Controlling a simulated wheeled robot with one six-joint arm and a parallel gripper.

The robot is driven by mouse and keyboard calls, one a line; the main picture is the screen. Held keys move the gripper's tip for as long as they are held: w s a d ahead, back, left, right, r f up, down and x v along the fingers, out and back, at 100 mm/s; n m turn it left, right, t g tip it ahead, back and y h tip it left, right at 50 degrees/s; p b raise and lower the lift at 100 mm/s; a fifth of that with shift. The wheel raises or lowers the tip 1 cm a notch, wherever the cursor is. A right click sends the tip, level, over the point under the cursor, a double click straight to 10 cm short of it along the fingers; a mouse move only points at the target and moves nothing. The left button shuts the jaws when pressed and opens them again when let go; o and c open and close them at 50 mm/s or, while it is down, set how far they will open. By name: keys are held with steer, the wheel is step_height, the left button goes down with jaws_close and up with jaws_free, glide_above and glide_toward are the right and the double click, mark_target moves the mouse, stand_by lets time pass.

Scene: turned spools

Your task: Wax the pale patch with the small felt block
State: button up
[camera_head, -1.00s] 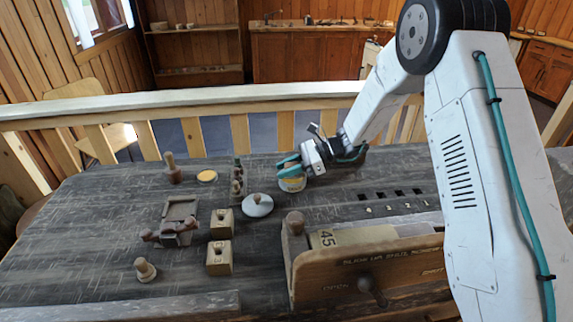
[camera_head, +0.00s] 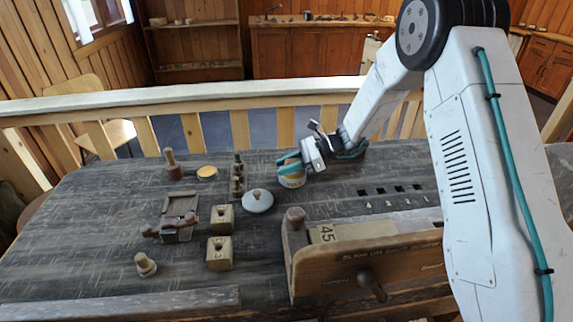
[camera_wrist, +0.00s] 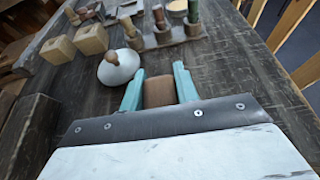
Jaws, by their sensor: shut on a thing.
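My gripper (camera_head: 287,163) has teal fingers, shut on a small brown block, which looks like the felt block (camera_wrist: 159,92), between the fingertips in the wrist view. In the head view the fingers are right at a small pale round pot with a yellowish band (camera_head: 292,181) on the dark table. Whether the block touches the pot is hidden by the fingers. I cannot tell for certain which surface is the pale patch. A shallow round tin with a yellowish top (camera_head: 207,173) stands farther left; it also shows at the top of the wrist view (camera_wrist: 178,6).
A white knobbed lid (camera_head: 258,202) lies just left of the gripper. A rack of small turned pieces (camera_head: 238,182) stands behind it. Two holed wooden blocks (camera_head: 220,252) are farther left. A wooden box marked 45 (camera_head: 365,262) stands in front; numbered holes (camera_head: 390,190) lie right.

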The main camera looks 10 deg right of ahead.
mark_target(287, 160)
steer(key=shift+f, duration=0.4)
stand_by(1.0)
steer(key=shift+r, duration=0.15)
steer(key=shift+r, duration=3.4)
steer(key=shift+w+f, duration=0.1)
steer(key=shift+w, duration=0.1)
steer(key=w+m+t, duration=0.1)
steer(key=w+d+m+t, duration=0.1)
steer(key=t, duration=0.1)
steer(key=m+t, duration=0.1)
steer(key=shift+w+d+f+m+h, duration=0.15)
steer(key=shift+w+d+m+h, duration=0.25)
steer(key=s+d+r+m+t+h, duration=0.1)
steer(key=s+d+m+t+h, duration=0.2)
steer(key=d+m+t+h, duration=0.5)
steer(key=shift+d+r+m+t+h, duration=0.35)
steer(key=shift+d+m, duration=1.05)
steer(key=shift+d, duration=2.75)
